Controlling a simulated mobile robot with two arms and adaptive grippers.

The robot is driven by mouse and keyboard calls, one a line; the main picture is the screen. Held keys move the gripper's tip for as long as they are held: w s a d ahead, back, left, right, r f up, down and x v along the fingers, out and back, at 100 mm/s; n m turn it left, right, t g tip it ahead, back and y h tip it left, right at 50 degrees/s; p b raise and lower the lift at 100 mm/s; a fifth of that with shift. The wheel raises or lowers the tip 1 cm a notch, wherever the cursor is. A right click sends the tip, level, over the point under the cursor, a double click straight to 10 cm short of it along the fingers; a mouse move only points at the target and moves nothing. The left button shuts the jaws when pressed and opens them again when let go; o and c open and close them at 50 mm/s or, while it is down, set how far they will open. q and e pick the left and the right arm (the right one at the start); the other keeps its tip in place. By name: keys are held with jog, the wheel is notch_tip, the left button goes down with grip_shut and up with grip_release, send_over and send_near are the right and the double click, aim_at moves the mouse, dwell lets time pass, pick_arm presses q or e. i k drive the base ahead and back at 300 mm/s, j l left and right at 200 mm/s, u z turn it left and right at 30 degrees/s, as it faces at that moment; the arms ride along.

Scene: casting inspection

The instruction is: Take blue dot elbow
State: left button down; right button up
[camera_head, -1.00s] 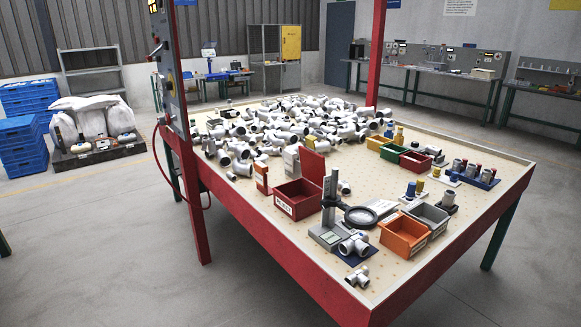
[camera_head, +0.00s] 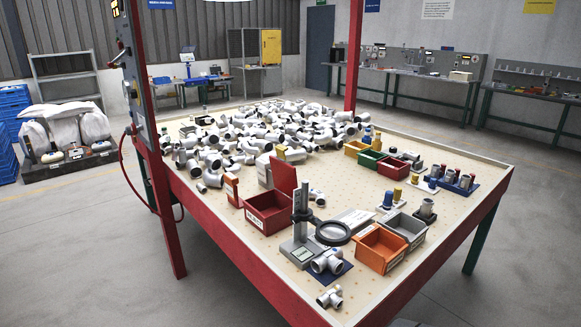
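A large pile of white and grey pipe fittings (camera_head: 270,130), elbows among them, covers the far left half of the table (camera_head: 400,170). The fittings are too small to show any blue dot. A grey fitting (camera_head: 327,262) lies on a dark blue mat by the magnifier stand, and another fitting (camera_head: 330,297) lies at the near table edge. Neither of my grippers is in view.
A red bin (camera_head: 268,212), an orange bin (camera_head: 381,249) and a grey bin (camera_head: 407,230) stand near the magnifier stand (camera_head: 301,232). Yellow, green and dark red bins (camera_head: 391,169) stand farther back. A red post (camera_head: 160,190) rises at the table's left side.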

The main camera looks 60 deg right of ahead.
aim_at(321, 198)
jog(key=k+l, duration=0.1)
jog(key=l, duration=1.6)
jog(key=k+l, duration=0.15)
jog(key=l, duration=1.55)
jog(key=k+l, duration=0.15)
jog(key=l, duration=0.7)
